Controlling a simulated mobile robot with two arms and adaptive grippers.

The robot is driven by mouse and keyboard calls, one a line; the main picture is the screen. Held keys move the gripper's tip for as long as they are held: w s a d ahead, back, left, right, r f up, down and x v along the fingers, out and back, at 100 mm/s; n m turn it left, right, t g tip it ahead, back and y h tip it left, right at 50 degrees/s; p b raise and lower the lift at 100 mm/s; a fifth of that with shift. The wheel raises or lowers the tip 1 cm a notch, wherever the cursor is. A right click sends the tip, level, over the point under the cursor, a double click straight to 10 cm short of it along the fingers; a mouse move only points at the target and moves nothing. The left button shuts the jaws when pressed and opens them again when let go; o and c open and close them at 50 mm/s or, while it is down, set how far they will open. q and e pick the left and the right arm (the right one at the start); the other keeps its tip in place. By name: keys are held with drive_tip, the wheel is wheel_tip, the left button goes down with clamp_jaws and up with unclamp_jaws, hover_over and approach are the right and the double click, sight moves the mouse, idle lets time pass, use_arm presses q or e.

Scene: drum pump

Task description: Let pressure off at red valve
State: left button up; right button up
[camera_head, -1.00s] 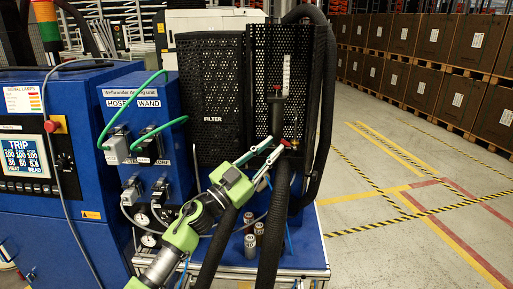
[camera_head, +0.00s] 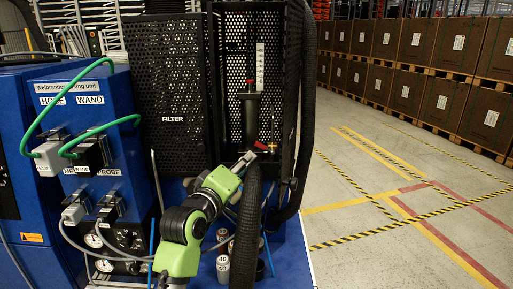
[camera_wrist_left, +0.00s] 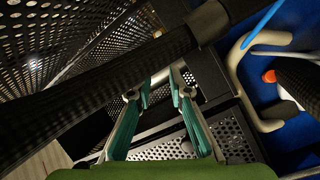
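A small red handle (camera_head: 261,145), which looks like the red valve, sits beside a brass fitting (camera_head: 272,127) at the foot of the perforated black cage. My left gripper (camera_head: 249,157) is just below and left of it in the head view, its fingers strongly foreshortened. I cannot tell whether it touches the handle. In the left wrist view the two teal fingers (camera_wrist_left: 160,84) stand apart with nothing clear held between them. The handle cannot be made out there. My right gripper is in neither view.
A thick black hose (camera_head: 246,225) rises in front of the cage, close to my left gripper. The black filter cage (camera_head: 172,85) stands behind. Small cylinders (camera_head: 223,262) stand on the blue deck below. Green hoses (camera_head: 105,128) are at left. Marked floor (camera_head: 365,190) at right is clear.

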sight(261, 147)
use_arm(q)
drive_tip(key=p+x, duration=0.1)
drive_tip(key=x, duration=0.7)
drive_tip(key=shift+w+d+p, duration=0.1)
drive_tip(key=shift+w+p, duration=0.25)
drive_tip(key=shift+x, duration=1)
drive_tip(key=shift+f, duration=0.1)
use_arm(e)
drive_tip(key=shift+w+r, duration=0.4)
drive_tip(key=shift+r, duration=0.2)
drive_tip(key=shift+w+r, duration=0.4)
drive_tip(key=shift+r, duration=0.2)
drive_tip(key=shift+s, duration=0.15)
use_arm(q)
clamp_jaws()
